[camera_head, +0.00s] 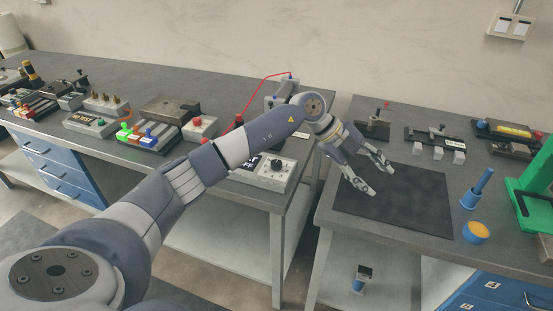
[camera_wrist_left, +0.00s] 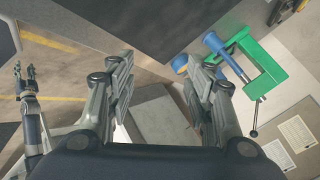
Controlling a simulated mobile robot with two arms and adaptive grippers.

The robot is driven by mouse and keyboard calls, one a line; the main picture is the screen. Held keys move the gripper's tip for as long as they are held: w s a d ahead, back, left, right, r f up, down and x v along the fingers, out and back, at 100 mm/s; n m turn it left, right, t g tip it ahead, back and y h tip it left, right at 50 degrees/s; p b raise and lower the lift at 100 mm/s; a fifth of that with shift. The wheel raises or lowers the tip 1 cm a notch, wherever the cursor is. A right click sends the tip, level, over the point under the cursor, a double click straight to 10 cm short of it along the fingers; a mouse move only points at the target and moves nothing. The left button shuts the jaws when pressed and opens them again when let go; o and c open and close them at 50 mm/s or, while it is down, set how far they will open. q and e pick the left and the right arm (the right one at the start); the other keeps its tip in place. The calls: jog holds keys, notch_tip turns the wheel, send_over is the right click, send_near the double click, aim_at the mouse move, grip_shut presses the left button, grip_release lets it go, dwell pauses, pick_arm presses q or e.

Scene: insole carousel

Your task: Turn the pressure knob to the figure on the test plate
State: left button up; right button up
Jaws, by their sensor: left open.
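A pale control box (camera_head: 262,174) stands at the right end of the left bench. A round black knob (camera_head: 277,164) sits on its top, and its pointer setting is too small to read. A small dark plate with light marks (camera_head: 252,163) is beside the knob, partly behind my left arm; I cannot read its figure. My left gripper (camera_head: 381,181) is open and empty above the black mat on the right bench, well to the right of the knob. Its spread fingers also show in the left wrist view (camera_wrist_left: 162,85). My right gripper (camera_wrist_left: 25,72) shows small at the left of that view.
The black mat (camera_head: 395,205) is bare. A blue upright tool (camera_head: 477,188), an orange-topped cup (camera_head: 476,233) and a green clamp frame (camera_head: 533,185) stand to its right. A gap separates the benches. A red wire (camera_head: 262,80) rises behind my left arm.

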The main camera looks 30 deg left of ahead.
pick_arm(q)
jog(key=a+n+g+y, duration=0.15)
jog(key=a+y, duration=0.35)
jog(key=a, duration=0.8)
notch_tip(320, 180, up, 5)
jog(key=n+g+y, duration=0.2)
jog(key=n+y, duration=0.2)
jog(key=n, duration=0.1)
send_over(276, 162)
notch_tip(276, 162, down, 11)
jog(key=shift+r+p, duration=0.15)
jog(key=shift+p, duration=0.8)
jog(key=c, duration=1.1)
